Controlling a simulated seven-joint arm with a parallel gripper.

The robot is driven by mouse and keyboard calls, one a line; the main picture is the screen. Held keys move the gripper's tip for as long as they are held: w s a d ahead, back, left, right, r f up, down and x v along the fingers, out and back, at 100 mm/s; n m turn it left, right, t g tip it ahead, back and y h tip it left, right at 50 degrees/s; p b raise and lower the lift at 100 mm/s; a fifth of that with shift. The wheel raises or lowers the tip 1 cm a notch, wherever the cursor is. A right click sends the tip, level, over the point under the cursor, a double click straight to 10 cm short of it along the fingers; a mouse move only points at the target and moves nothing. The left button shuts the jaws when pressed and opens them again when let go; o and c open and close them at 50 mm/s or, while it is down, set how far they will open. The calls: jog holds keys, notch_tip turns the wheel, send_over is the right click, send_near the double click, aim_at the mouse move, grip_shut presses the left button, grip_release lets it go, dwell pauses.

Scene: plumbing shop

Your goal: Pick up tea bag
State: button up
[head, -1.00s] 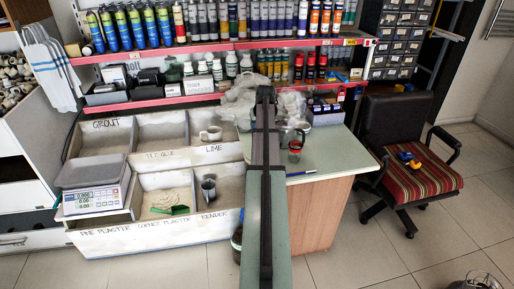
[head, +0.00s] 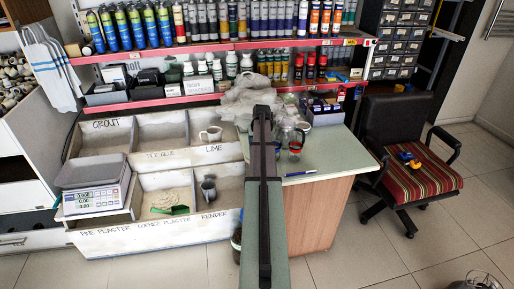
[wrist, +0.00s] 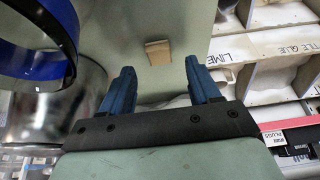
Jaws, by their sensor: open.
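A small tan square packet, looking like the tea bag (wrist: 158,52), lies on the pale green tabletop in the wrist view. My gripper (wrist: 161,68) is open, its two blue fingers apart on either side of the packet's line. The packet appears just beyond the fingertips; nothing is between the fingers. In the head view my arm covers the middle of the table, and neither the packet nor my fingertips can be made out.
A shiny rounded vessel (wrist: 60,105) and a blue ring stand close on the left in the wrist view. A red-topped glass jar (head: 295,151) and a blue pen (head: 300,173) are right of my arm. Compartment bins with a white mug (head: 211,134) lie to the left.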

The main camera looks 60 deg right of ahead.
jog(key=shift+x, duration=1.35)
grip_shut()
